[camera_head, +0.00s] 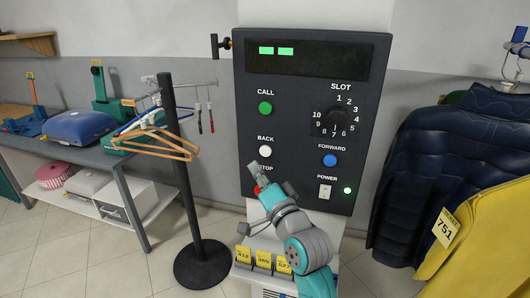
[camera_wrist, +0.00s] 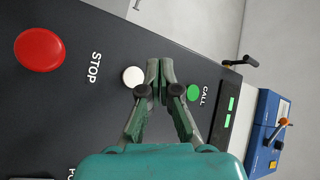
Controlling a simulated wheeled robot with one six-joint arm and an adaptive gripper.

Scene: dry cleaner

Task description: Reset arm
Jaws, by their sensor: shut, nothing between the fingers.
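My gripper (camera_head: 257,168) is shut and empty, in front of the lower left of a dark control panel (camera_head: 300,130). In the wrist view its fingertips (camera_wrist: 160,64) are together, between the white BACK button (camera_wrist: 133,77) and the green CALL button (camera_wrist: 194,93). The red STOP button (camera_wrist: 40,49) is clear of the fingers there. In the head view, the gripper covers most of the STOP button and part of its label. The white button (camera_head: 265,151) is just above the fingertips. I cannot tell whether the fingers touch the panel. My arm reaches up from below.
The panel also has a slot dial (camera_head: 335,122), a blue FORWARD button (camera_head: 330,160) and a power switch (camera_head: 325,191). Numbered yellow tags (camera_head: 263,259) sit below it. A black stand (camera_head: 185,170) with hangers (camera_head: 160,140) is at left. Dark blue and yellow garments (camera_head: 495,240) hang at right.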

